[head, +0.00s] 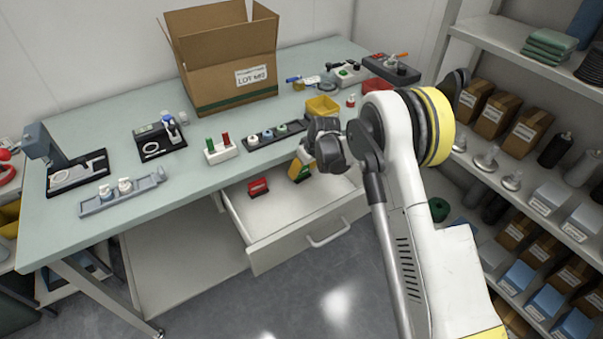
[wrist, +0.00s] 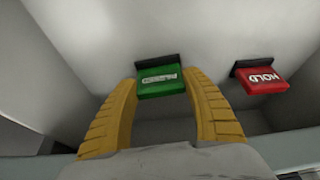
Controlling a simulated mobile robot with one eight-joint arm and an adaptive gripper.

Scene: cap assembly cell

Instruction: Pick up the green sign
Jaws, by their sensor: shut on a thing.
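The green sign (wrist: 163,83) with a white label and dark base sits between the two yellow fingers of my gripper (wrist: 161,92) in the wrist view. The gripper is shut on it. In the head view my gripper (head: 300,164) reaches down into the open drawer, and only a little of the green sign is visible by the fingertips. I cannot tell whether the sign touches the drawer floor.
A red HOLD sign (wrist: 263,80) is to the right in the wrist view; in the head view it lies in the drawer (head: 285,238), left of my gripper. The workbench (head: 130,205) above holds a cardboard box (head: 225,75) and small parts. Shelves (head: 540,220) stand at right.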

